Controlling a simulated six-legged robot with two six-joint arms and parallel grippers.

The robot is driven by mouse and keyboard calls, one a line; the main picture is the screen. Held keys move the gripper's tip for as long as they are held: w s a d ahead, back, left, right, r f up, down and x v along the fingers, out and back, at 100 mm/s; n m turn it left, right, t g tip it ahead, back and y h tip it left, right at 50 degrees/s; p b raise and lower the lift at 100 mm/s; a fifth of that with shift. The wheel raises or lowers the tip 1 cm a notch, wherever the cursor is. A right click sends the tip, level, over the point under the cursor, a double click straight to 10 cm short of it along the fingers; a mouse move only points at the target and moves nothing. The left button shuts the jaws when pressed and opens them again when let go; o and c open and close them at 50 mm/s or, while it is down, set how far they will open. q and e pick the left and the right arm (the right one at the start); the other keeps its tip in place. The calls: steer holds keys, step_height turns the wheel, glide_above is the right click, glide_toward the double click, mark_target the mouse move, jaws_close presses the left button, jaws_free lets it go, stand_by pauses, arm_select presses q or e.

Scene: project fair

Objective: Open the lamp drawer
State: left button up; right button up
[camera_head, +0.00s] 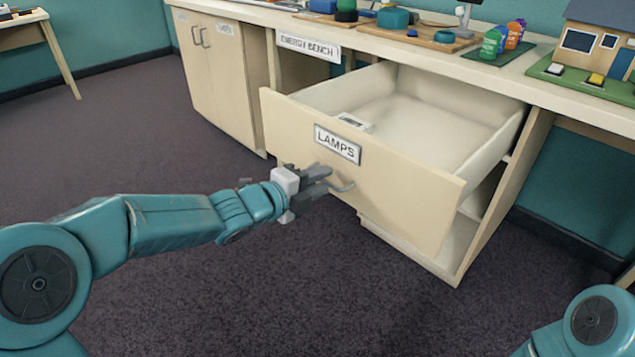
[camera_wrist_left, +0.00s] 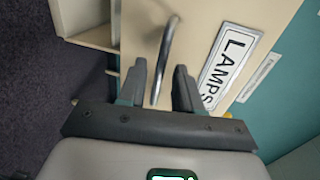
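The lamp drawer (camera_head: 405,195) is pulled well out of the bench, with its inside in sight. Its pale front bears a "LAMPS" label (camera_head: 337,144), which also shows in the left wrist view (camera_wrist_left: 231,66). The grey bar handle (camera_head: 345,184) sits below the label. My left gripper (camera_head: 326,180) is at the handle. In the left wrist view the handle (camera_wrist_left: 166,50) runs between the two parted fingers, with a gap on each side. My right gripper is out of view.
A small whitish item (camera_head: 355,122) lies inside the drawer near its front. The bench top (camera_head: 450,64) carries boards, bottles and a model house (camera_head: 600,42). A closed cupboard (camera_head: 216,65) stands left of the drawer. The dark carpet in front is clear.

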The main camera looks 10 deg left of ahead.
arm_select(q)
steer(key=p+v, duration=0.4)
steer(key=v, duration=1.2)
steer(key=shift+s, duration=0.25)
